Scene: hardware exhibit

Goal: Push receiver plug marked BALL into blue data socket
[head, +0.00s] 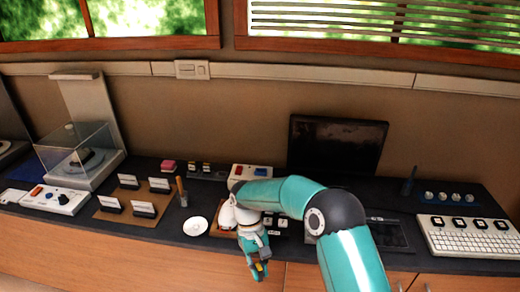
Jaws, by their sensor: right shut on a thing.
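My right gripper (259,270) reaches down at the front edge of the counter, in the lower middle of the head view. It is shut on a small piece, most likely the receiver plug, mostly hidden by the fingers; no BALL marking can be read. A white box (250,167) with a blue patch and a reddish patch stands behind my right forearm. The blue patch may be the blue data socket, but it is too small to be sure. The gripper is in front of this box and apart from it. My left gripper is not in view.
A dark monitor (337,147) stands at the back. A white keyboard panel (468,236) is at the right. A brown board (118,205) with several small cards, a white disc (196,226) and a clear display case (75,150) are at the left. My right arm covers the middle.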

